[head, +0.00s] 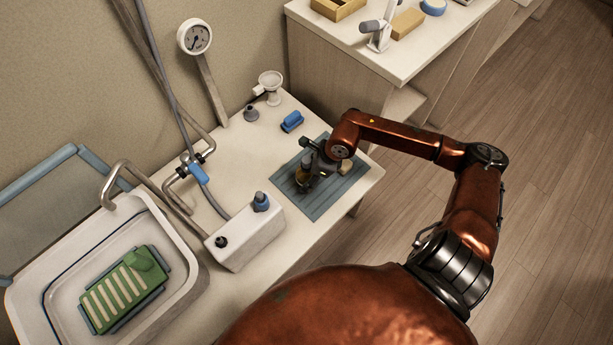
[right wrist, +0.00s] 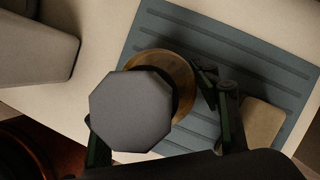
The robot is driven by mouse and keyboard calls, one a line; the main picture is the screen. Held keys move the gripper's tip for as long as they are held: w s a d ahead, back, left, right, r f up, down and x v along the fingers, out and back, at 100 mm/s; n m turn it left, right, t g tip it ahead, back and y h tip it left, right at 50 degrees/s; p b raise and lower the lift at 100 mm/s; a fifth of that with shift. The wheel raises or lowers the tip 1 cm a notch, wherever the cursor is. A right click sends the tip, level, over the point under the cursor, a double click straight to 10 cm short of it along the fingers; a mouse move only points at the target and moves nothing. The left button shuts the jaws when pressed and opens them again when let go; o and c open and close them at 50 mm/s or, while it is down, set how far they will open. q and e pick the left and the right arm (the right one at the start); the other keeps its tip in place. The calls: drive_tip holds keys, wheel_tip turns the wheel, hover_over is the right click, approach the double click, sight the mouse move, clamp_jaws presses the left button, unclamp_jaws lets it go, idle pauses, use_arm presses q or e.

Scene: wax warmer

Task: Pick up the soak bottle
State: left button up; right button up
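The soak bottle looks like the amber bottle (head: 302,174) with a dark top, upright on the blue-grey ribbed mat (head: 325,203). In the right wrist view, its grey eight-sided cap (right wrist: 131,110) covers much of the amber body (right wrist: 170,66). My right gripper (head: 309,163) is down at the bottle. Its fingers (right wrist: 160,125) are spread on either side of the bottle in the right wrist view. The cap hides part of the left-hand finger, and contact cannot be made out clearly. My left gripper is not in view.
A tan block (right wrist: 263,125) lies on the mat beside the right-hand finger. A blue brush-like item (head: 292,121) and a white box with a blue-topped knob (head: 247,238) stand nearby. A basin (head: 185,290) holds a green rack (head: 125,288).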

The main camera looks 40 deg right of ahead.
drive_tip(key=c, duration=0.9)
drive_tip(key=shift+c, duration=0.5)
drive_tip(key=shift+r, duration=0.1)
